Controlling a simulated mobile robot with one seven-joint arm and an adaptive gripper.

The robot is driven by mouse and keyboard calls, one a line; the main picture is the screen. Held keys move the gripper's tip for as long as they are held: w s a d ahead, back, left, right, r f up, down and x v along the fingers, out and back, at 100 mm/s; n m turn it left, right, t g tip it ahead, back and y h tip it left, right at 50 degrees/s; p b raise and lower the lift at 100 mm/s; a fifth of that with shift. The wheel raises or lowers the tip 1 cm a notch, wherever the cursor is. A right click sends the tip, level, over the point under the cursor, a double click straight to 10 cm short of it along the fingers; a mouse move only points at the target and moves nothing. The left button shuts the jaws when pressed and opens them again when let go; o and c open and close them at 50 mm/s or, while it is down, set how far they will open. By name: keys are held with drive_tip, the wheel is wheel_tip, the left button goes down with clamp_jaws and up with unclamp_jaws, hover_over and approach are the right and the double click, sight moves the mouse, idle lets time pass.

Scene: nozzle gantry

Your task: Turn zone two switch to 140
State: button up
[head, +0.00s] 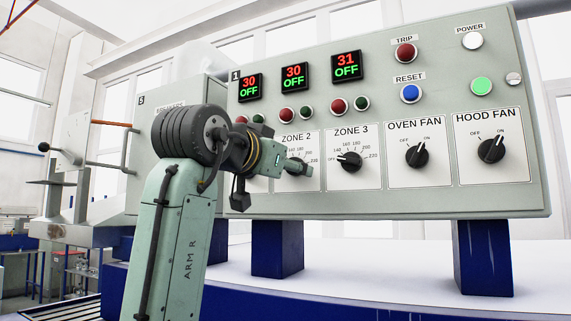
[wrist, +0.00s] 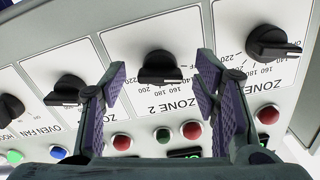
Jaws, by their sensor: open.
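The zone two switch is a black knob on a white plate labelled ZONE 2 (head: 296,139), mostly hidden behind my gripper in the head view. In the wrist view the zone two knob (wrist: 159,68) shows clearly, with its plate upside down. Its pale pointer mark appears toward the right there, on the OFF side; the exact setting is hard to read. My gripper (wrist: 162,78) is open, its two purple-padded fingers on either side of the knob in the picture. I cannot tell whether they touch it. My gripper (head: 306,167) also shows in the head view, at the ZONE 2 plate.
The zone three knob (head: 350,162) and the oven fan knob (head: 416,157) are to the right. The zone one knob (wrist: 272,43) is beside it in the wrist view. The middle display (head: 294,77) reads 30 and OFF. Red and green buttons sit above the knobs.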

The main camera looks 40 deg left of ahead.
drive_tip(key=shift+c, duration=0.6)
drive_tip(key=c, duration=1.1)
drive_tip(key=shift+o, duration=0.2)
drive_tip(key=shift+m, duration=0.4)
drive_tip(key=shift+a+m, duration=0.1)
drive_tip(key=shift+m, duration=2.4)
drive_tip(key=shift+r, duration=0.1)
drive_tip(key=o, duration=1.2)
